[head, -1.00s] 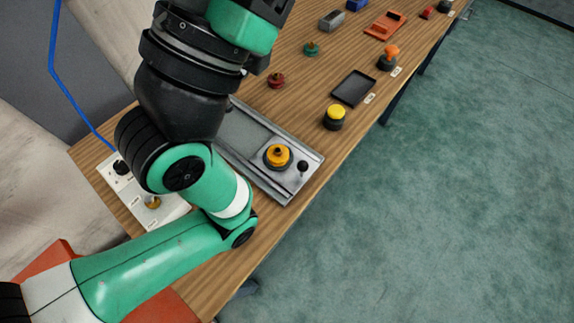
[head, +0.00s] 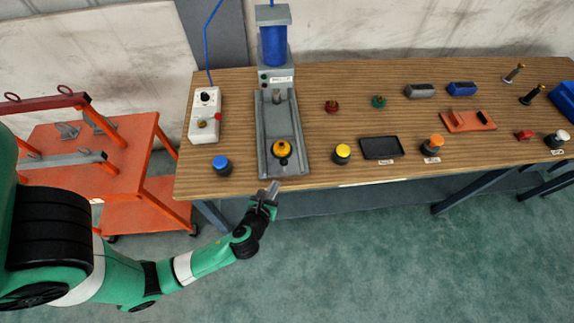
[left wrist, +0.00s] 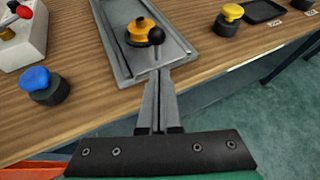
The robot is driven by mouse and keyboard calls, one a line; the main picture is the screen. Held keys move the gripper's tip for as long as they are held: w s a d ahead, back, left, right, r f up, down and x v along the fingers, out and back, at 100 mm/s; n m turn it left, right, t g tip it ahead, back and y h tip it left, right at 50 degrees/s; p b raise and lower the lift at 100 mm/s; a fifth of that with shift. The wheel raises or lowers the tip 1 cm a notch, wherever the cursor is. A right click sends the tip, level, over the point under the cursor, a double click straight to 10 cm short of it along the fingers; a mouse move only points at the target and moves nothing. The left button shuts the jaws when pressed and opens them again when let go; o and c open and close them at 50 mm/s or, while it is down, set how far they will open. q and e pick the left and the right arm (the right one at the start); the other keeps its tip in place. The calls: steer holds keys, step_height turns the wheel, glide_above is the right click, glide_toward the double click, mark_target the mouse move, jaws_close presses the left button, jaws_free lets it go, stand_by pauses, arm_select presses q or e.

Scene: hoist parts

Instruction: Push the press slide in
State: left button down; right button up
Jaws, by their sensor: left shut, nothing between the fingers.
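The press (head: 275,45) stands at the back of the bench with a blue cylinder on top. Its grey slide track (head: 264,130) runs from under the press to the bench's front edge. A yellow-orange part (head: 281,147) sits on the slide near the front end, with a black ball knob (head: 284,161) just in front of it. The left wrist view shows the part (left wrist: 141,30) and knob (left wrist: 156,35) too. My left gripper (head: 272,187) is shut and empty, just in front of the slide's front end, its fingers pointing toward the knob. My right gripper is not in view.
A blue-topped knob (head: 221,165) stands left of the track and a yellow-topped one (head: 342,153) right of it. A white control box (head: 205,115) is at the left. A black tray (head: 381,148) and several small parts lie further right. An orange cart (head: 100,160) stands left.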

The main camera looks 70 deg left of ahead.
arm_select(q)
steer(key=s, duration=0.3)
steer(key=b, duration=0.2)
glide_toward(278, 158)
steer(key=f, duration=0.2)
steer(key=shift+w+a+f+g, duration=0.3)
steer(key=shift+w+a, duration=0.05)
steer(key=shift+a, duration=0.05)
steer(key=w+a, duration=0.2)
steer(key=a, duration=0.1)
steer(key=shift+w, duration=0.25)
steer(key=shift+w+a+b, duration=0.3)
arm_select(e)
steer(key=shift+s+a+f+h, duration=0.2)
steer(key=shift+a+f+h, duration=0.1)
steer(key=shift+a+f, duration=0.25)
